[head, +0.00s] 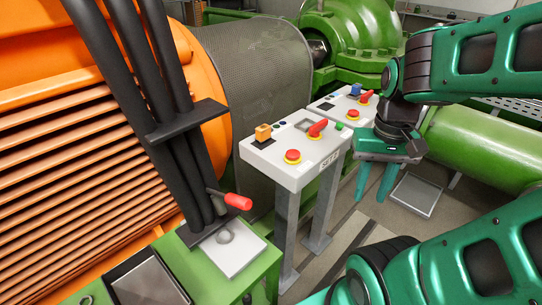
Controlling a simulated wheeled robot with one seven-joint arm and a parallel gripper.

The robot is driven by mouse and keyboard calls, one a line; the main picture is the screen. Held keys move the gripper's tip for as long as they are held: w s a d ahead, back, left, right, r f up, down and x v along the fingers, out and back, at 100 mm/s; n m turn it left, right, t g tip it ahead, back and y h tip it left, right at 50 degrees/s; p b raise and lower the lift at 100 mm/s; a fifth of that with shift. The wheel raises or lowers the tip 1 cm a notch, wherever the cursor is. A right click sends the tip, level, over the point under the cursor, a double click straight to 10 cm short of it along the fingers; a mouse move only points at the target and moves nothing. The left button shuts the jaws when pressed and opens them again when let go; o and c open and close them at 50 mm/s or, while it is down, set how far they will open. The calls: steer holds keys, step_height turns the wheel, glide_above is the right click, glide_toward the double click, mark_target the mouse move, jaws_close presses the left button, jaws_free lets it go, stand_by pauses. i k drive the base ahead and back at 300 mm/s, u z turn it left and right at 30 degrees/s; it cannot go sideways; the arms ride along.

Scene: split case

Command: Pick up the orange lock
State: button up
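The orange lock (263,132) is a small block with a dark base. It sits on the left side of the white top of the nearer control stand (268,154). My gripper (371,199) hangs to the right of this stand, pointing down. Its two green fingers are apart, with nothing visible between them, so it is open and empty. It is well clear of the orange lock. Nothing hides the lock in the head view.
The nearer stand carries a red knob (292,156) and a red handle (317,128). A second stand behind holds a blue block (355,89). A lever with a red grip (238,201) rises at the front left. A grey tray (416,195) lies on the floor.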

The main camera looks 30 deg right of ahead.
mark_target(263, 132)
steer(key=z, duration=2.25)
steer(key=i, duration=1)
steer(key=u, duration=2.4)
